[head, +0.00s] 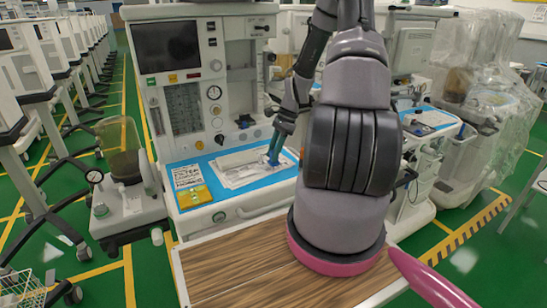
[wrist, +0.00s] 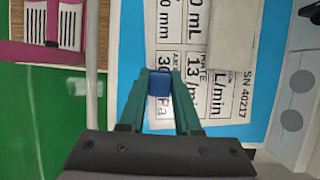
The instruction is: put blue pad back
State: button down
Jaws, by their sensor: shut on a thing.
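The blue pad (wrist: 159,83) is a small dark-blue block in the wrist view, held between the tips of my gripper's teal fingers. My gripper (wrist: 159,80) is shut on it. In the head view my gripper (head: 273,158) points down over the right part of the cart's light-blue worktop (head: 285,167). The pad is too small to make out clearly there. In the wrist view printed white labels lie beyond the fingertips. I cannot tell whether the pad touches the surface.
A yellow item (head: 192,197) and a printed label (head: 186,176) lie at the worktop's left. A white sheet (head: 238,167) lies in its middle. The anaesthesia machine (head: 185,85) rises behind. A wooden table (head: 235,265) stands in front, and a second cart (head: 430,122) is at right.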

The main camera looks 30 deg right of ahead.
jog(key=shift+f, duration=0.9)
jog(key=shift+f, duration=0.1)
jog(key=c, duration=0.6)
grip_release()
jog(key=v, duration=1.2)
jog(key=s+a+r+n+t+h, duration=0.15)
jog(key=a+r+n, duration=0.3)
jog(key=r, duration=0.75)
jog(key=s+a+r+n+t, duration=0.3)
jog(key=s+a+r, duration=0.3)
jog(key=s+r, duration=0.3)
jog(key=s+a+r+n+t+h, duration=0.1)
jog(key=s+a+r+n+t, duration=0.2)
jog(key=s+a+r+n, duration=0.3)
jog(key=s+a+r, duration=0.1)
jog(key=s+r, duration=0.2)
jog(key=shift+s+a+r, duration=0.2)
jog(key=shift+a+r, duration=0.05)
jog(key=shift+r, duration=0.15)
